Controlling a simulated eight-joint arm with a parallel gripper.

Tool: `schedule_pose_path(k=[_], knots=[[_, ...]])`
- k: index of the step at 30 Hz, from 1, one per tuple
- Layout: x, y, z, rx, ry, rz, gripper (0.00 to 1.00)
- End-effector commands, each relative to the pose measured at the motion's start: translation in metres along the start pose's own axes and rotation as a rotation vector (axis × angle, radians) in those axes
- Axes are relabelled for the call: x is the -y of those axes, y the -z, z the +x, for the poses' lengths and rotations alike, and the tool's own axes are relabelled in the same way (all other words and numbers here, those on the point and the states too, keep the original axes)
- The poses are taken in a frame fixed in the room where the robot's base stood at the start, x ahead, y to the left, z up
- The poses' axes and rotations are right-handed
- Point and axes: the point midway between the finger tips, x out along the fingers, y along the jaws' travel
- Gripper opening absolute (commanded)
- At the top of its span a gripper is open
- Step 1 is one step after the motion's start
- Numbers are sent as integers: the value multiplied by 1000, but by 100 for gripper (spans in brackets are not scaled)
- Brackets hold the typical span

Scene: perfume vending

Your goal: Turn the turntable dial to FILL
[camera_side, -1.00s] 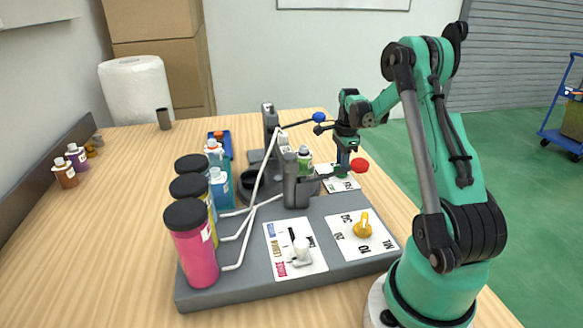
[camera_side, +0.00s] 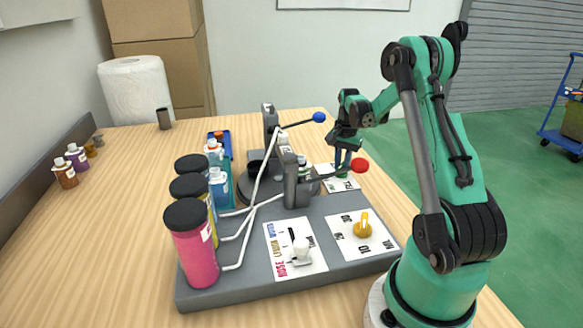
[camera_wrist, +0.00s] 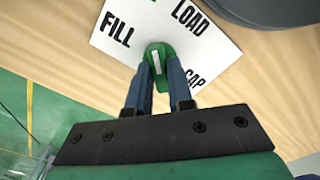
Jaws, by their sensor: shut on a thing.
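The turntable dial (camera_wrist: 157,54) is a green knob with a white stripe, on a white label plate (camera_wrist: 115,15) marked FILL, LOAD and CAP. In the wrist view FILL is up and left of the knob, LOAD up and right, CAP down and right. The stripe stands nearly upright; which end is its pointer is unclear. My gripper (camera_wrist: 160,72) is shut on the knob with its two blue fingers. In the side view my gripper (camera_side: 342,160) is over the label plate (camera_side: 343,184), behind the red-knobbed lever; the dial is mostly hidden there. The dark turntable (camera_wrist: 275,8) edges in at upper right.
A lever with a red ball (camera_side: 360,165) is close in front of my gripper, and one with a blue ball (camera_side: 319,117) is to its left. A yellow dial (camera_side: 362,229) and a white selector (camera_side: 301,250) sit on the grey base (camera_side: 230,288). Coloured bottles stand left.

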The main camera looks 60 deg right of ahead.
Motion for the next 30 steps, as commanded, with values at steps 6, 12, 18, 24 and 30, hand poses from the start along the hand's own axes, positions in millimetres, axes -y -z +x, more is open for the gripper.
schedule_pose_path(k=[6,12,18,24,30], knots=[[0,0,0,1,-1,-204,0],[0,0,0,1,-1,-389,0],[0,0,0,1,0,-550,0],[0,0,0,1,0,-669,0],[0,0,0,1,0,-740,0]])
